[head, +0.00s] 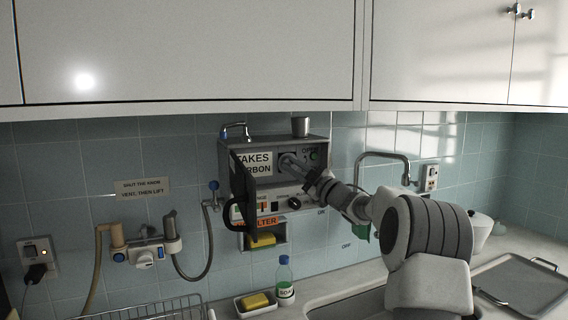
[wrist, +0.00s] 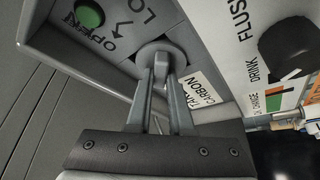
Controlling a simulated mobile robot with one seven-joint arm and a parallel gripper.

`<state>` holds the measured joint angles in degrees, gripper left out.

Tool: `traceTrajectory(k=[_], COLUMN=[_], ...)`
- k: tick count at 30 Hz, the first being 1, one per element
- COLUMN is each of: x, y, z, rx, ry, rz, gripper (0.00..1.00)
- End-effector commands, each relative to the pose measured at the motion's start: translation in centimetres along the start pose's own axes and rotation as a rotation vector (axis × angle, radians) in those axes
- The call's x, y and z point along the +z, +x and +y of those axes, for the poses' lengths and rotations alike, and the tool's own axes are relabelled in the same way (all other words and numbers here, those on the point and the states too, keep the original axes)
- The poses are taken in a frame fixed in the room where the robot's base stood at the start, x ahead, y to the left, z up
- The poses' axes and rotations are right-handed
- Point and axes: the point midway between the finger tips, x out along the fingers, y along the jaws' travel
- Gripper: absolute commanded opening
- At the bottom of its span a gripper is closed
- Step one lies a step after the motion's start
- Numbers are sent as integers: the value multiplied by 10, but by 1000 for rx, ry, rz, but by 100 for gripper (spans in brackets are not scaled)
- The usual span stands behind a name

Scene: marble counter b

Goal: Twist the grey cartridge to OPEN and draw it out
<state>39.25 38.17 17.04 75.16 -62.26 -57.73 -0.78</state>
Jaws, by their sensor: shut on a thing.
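The grey cartridge (wrist: 168,58) sits in a round opening in the face of a grey wall box, near printed words OPEN and LO with an arrow. In the head view the box (head: 321,145) hangs on the tiled wall. My gripper (wrist: 165,80) is shut on the cartridge's end, with one finger on each side. My gripper also shows in the head view (head: 292,164), reaching into the box from the right. How deep the cartridge sits is hidden. A green round button (wrist: 89,13) is beside the word OPEN.
The box's dark door (head: 240,190) hangs open at left. A black knob (head: 294,203) and switches are below the opening. A soap bottle (head: 285,280), sponge dish (head: 256,304) and sink (head: 340,308) are below.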

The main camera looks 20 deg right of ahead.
Motion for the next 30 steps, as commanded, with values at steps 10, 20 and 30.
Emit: traceTrajectory(k=[10,20,30], x=[-3,-8,-13], y=[-10,-20,-28], z=[0,2,3], rx=[0,1,3], ry=[-1,-2,-4], rz=[-1,-2,-1], gripper=[0,0,0])
